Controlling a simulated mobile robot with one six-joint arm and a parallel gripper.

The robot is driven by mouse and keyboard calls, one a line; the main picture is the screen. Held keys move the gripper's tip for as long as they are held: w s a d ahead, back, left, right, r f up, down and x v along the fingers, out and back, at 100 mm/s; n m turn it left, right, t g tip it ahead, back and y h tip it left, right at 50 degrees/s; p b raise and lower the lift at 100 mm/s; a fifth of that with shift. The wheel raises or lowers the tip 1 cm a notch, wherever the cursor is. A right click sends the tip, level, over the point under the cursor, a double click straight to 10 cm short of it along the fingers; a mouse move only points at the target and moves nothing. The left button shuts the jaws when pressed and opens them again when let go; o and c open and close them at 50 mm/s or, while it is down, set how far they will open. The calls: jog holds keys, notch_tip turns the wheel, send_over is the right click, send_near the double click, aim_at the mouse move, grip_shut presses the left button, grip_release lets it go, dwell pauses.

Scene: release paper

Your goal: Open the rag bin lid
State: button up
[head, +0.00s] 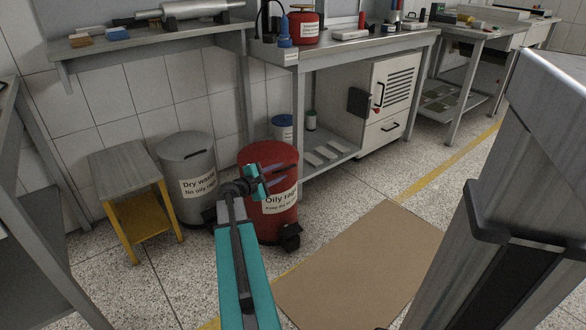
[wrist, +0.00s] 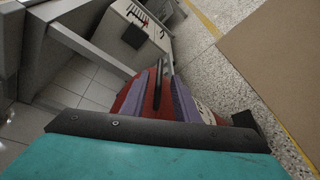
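The red rag bin (head: 278,222) stands on the floor with a white label reading "Oily rags", partly covered by my arm. Its red lid (head: 268,153) looks closed on top. A black pedal-like part (head: 290,237) sticks out at its base. My gripper (head: 284,173) is in front of the bin's upper part, with its two fingers apart and nothing visible held. In the wrist view the bin's red surface (wrist: 124,103) lies beyond and between the fingers (wrist: 170,88). I cannot tell whether the fingers touch the bin.
A grey "Dry waste" bin (head: 190,165) stands close on the left, beside a yellow-legged metal stool (head: 125,178). A workbench (head: 345,50) with a white cabinet (head: 390,95) is behind. A brown mat (head: 350,265) lies on clear floor to the right.

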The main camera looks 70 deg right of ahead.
aim_at(289, 167)
jog(key=b+x, duration=0.2)
jog(key=x, duration=0.6)
jog(key=shift+s+d+f, duration=0.1)
jog(key=shift+s+d, duration=0.05)
jog(key=shift+d, duration=0.25)
jog(key=shift+c, duration=0.3)
grip_shut()
